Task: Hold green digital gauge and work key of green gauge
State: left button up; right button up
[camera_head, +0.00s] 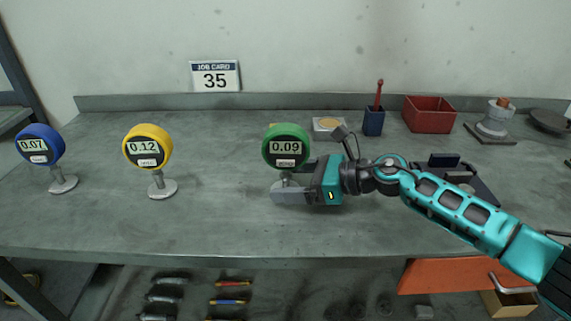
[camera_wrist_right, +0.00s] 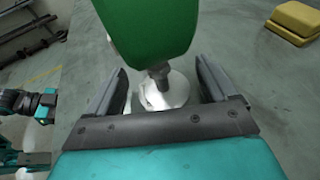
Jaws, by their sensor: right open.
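The green digital gauge (camera_head: 286,146) stands upright on its stem and round base at the middle of the bench and reads 0.09. Its key (camera_head: 286,163) is a pale strip below the display. My right gripper (camera_head: 284,184) is open, with its fingers low at the gauge, on either side of the stem. In the right wrist view the green gauge body (camera_wrist_right: 150,28) is above the open fingers (camera_wrist_right: 160,92), and the stem and base show between them. The fingers look apart from the stem.
A yellow gauge (camera_head: 148,147) and a blue gauge (camera_head: 40,145) stand to the left. A job card (camera_head: 215,76) reads 35. Behind are a blue cup (camera_head: 373,122) and a red bin (camera_head: 430,113). A dark tray (camera_head: 470,180) lies right, behind my forearm. The bench front left is clear.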

pick_arm(q)
jog(key=shift+w+r, duration=0.1)
pick_arm(e)
jog(key=c, duration=0.4)
pick_arm(q)
jog(key=shift+a+f, duration=0.1)
jog(key=shift+f, duration=0.1)
pick_arm(e)
jog(key=c, duration=0.9)
pick_arm(q)
jog(key=shift+c, duration=0.2)
pick_arm(e)
jog(key=shift+c, duration=0.7)
pick_arm(q)
jog(key=shift+s, duration=0.2)
grip_shut()
